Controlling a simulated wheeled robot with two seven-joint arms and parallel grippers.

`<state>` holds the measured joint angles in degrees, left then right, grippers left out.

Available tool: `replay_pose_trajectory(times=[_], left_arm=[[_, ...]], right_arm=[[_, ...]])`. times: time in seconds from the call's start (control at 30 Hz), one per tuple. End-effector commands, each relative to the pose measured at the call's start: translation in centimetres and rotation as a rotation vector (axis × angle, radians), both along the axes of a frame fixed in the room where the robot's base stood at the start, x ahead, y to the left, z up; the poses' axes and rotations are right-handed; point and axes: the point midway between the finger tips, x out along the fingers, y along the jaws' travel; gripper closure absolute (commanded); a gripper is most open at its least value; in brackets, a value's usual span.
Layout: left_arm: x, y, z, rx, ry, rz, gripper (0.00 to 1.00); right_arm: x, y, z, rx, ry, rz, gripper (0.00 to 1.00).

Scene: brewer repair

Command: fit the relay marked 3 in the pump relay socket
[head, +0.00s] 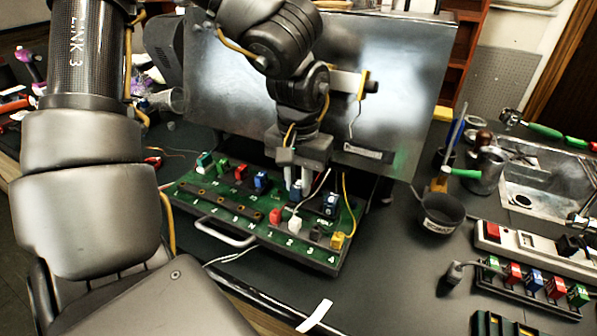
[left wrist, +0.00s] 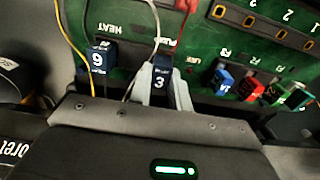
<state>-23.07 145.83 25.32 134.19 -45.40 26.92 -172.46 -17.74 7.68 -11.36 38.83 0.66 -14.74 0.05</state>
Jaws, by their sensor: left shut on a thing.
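My left gripper (head: 298,192) points down over the right back part of the green circuit board (head: 222,208). It is shut on the dark blue relay marked 3 (left wrist: 161,79), which stands between its fingers in the left wrist view. My right gripper is in neither view.
Green, red and blue fuses (head: 261,180) stand along the board's back left. Red, white, dark and yellow plugs (head: 337,240) line its front right; thin wires loop close to the gripper. A metal panel (head: 400,85) rises behind. A dark cup (head: 441,212) and a fuse rack (head: 515,292) are right.

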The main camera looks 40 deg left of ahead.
Motion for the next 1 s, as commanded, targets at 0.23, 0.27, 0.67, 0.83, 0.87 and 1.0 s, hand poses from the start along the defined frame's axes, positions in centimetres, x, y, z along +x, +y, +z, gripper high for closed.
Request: replay_pose_trajectory(times=[0.23,0.27,0.67,0.83,0.87,1.0], left_arm=[[0.00,0.00,-0.02,0.000,0.000,0.000,1.00],[0.00,0.00,-0.05,0.000,0.000,0.000,1.00],[0.02,-0.02,-0.42,0.000,0.000,0.000,1.00],[0.02,-0.02,-0.40,0.000,0.000,0.000,1.00],[0.02,-0.02,-0.40,0.000,0.000,0.000,1.00],[0.02,-0.03,-0.45,0.000,-0.001,0.000,1.00]], right_arm=[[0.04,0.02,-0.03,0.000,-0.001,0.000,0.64],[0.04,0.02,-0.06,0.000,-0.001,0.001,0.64],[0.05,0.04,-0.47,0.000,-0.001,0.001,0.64],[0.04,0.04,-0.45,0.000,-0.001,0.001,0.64],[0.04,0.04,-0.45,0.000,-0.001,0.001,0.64],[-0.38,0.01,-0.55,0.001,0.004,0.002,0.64]])
